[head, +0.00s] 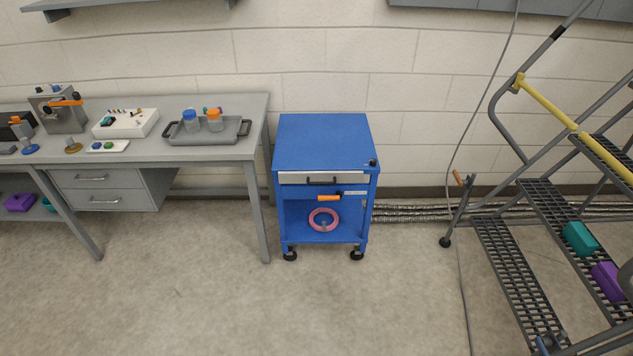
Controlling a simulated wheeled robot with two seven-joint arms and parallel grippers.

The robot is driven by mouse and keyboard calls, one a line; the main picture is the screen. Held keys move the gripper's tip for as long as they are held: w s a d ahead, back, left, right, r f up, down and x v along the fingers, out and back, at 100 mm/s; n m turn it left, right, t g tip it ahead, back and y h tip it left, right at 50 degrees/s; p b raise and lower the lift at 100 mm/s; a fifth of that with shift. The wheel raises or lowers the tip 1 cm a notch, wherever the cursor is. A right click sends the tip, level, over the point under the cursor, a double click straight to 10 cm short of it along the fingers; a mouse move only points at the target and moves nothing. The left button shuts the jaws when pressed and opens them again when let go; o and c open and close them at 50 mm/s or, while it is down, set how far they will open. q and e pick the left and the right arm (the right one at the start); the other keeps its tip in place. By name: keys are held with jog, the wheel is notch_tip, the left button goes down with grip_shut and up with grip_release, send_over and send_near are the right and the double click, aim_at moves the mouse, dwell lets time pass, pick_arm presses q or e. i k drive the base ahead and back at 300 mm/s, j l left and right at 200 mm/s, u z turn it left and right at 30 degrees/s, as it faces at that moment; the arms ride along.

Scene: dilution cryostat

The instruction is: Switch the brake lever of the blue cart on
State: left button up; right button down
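The blue cart (322,142) stands against the wall in the middle of the head view, right of the workbench. An orange lever (329,198) lies roughly level on its front, below the grey drawer (320,178). A small pale label (355,192) is just right of the lever; its text is too small to read. The cart's lower shelf holds a pink ring-shaped coil (323,220). Black casters (356,254) show under the cart. I make out neither of my grippers in this view, and nothing touches the lever.
A grey workbench (100,160) with a tray (207,131) of bottles stands left of the cart. A stepped ladder (508,270) with a yellow rail, teal box (579,238) and purple box (607,280) stands at right. The floor (330,310) before the cart is clear.

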aim_at(339, 193)
jog(key=i+j, duration=0.3)
jog(key=i, duration=0.15)
jog(key=i+j, duration=0.25)
jog(key=i, duration=0.25)
jog(key=i+j, duration=0.3)
jog(key=i, duration=0.15)
